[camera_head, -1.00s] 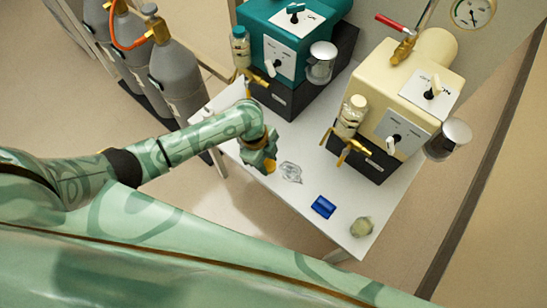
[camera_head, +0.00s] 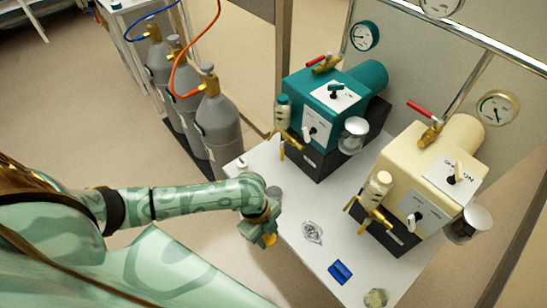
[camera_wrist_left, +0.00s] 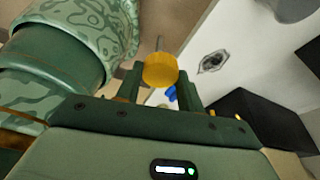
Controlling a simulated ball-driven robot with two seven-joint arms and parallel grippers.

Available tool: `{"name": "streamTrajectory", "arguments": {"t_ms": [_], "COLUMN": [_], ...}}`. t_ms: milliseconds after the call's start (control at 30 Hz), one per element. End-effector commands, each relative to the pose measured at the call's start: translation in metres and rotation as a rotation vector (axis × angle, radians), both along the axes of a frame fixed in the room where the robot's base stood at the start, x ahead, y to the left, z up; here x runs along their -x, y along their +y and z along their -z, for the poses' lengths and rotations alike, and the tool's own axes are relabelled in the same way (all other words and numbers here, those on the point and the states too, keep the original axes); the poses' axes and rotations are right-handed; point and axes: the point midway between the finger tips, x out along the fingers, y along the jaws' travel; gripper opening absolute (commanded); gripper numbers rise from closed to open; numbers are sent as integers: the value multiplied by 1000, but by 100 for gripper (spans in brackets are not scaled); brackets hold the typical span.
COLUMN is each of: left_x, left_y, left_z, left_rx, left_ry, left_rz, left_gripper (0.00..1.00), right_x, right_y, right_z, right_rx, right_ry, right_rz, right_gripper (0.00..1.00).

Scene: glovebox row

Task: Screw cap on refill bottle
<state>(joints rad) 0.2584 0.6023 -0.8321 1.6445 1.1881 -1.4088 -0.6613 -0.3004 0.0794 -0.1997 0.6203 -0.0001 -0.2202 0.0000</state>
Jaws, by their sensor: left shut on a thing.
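My left gripper (camera_head: 262,232) is shut on a yellow ribbed cap (camera_wrist_left: 160,70), held at the left front edge of the white table. In the left wrist view, a thin grey stem shows above the cap. A small bottle with a cream top (camera_head: 377,189) sits in a brass fitting on the front of the cream machine. Another small bottle with a teal top (camera_head: 283,112) sits on the teal machine. I cannot tell which is the refill bottle. My right gripper is not in view.
The white table (camera_head: 305,262) holds a clear crumpled piece (camera_head: 312,232), a blue block (camera_head: 340,272) and a greenish lump (camera_head: 376,298). The teal machine (camera_head: 330,110) and cream machine (camera_head: 430,170) stand at the back. Grey gas cylinders (camera_head: 215,120) stand on the left.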

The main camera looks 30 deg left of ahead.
Motion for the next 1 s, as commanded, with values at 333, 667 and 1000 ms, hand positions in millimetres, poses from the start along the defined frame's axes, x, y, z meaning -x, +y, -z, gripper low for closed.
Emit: {"name": "streamTrajectory", "arguments": {"t_ms": [333, 667, 1000], "left_x": [-73, -113, -109], "left_y": [-6, 9, 27], "left_z": [-103, -262, -331], "left_rx": [3, 3, 0], "left_ry": [-19, -17, -5], "left_rz": [-447, -1250, -1695], "left_gripper": [17, 17, 17], "right_x": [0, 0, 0], "right_y": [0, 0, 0], "right_z": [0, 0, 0], "right_rx": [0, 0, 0], "right_ry": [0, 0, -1], "right_rz": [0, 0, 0], "right_gripper": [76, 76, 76]}}
